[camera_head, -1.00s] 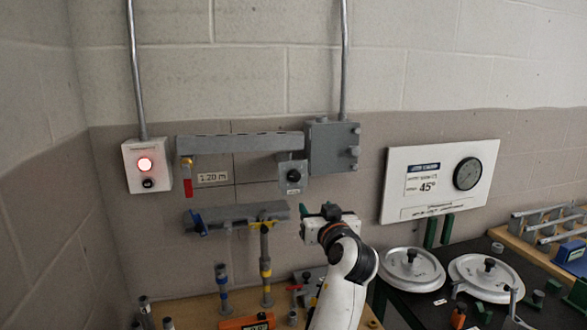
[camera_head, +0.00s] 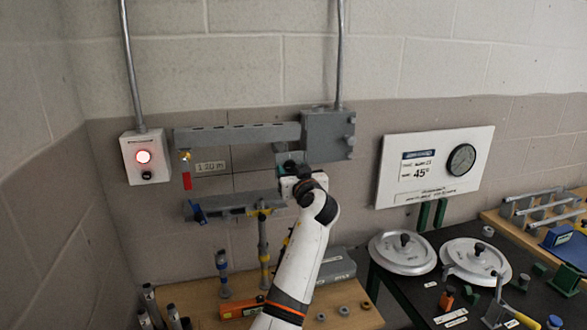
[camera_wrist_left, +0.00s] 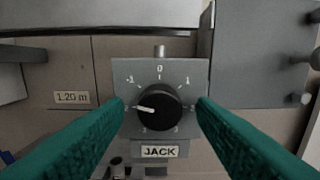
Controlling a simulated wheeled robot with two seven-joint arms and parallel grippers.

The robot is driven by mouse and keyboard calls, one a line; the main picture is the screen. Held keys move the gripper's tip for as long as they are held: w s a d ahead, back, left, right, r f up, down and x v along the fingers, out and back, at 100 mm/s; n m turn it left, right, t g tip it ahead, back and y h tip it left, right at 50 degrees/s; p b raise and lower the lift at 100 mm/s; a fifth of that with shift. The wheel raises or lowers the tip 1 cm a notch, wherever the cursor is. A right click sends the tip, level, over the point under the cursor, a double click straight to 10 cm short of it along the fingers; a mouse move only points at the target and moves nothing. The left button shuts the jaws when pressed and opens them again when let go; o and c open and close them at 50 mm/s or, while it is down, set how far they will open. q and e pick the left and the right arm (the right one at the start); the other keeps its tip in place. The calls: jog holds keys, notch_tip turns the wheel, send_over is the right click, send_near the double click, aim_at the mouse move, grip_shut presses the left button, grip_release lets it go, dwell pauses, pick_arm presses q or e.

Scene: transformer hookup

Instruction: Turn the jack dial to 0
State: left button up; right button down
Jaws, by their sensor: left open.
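The jack dial (camera_wrist_left: 158,103) is a round black knob on a grey plate, with a JACK label (camera_wrist_left: 159,151) below it. Its scale has 0 at the top, and its white pointer points left, between the -1 mark and the lower-left 3 mark. My left gripper (camera_wrist_left: 158,108) is open, its two green fingers on either side of the knob with visible gaps to it in the left wrist view. In the head view my left gripper (camera_head: 291,164) is in front of the dial and hides most of it.
A grey box (camera_head: 328,135) is right of the dial plate, and a grey rail (camera_head: 235,136) with a 1.20 m label (camera_head: 210,167) is left of it. A lower grey shelf (camera_head: 235,204) is below. A red-lit switch box (camera_head: 146,157) hangs further left.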

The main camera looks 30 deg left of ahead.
pick_arm(q)
jog(key=shift+c, duration=0.2)
jog(key=c, duration=0.9)
jog(key=shift+c, duration=0.2)
jog(key=shift+m, duration=0.3)
jog(key=m, duration=0.2)
jog(key=shift+a+m, duration=0.1)
jog(key=shift+m, duration=0.2)
jog(key=m, duration=0.3)
jog(key=shift+m, duration=0.3)
jog(key=m+p, duration=0.2)
jog(key=m, duration=0.2)
jog(key=shift+r, duration=0.1)
jog(key=shift+m+p, duration=1.05)
jog(key=shift+m, duration=0.95)
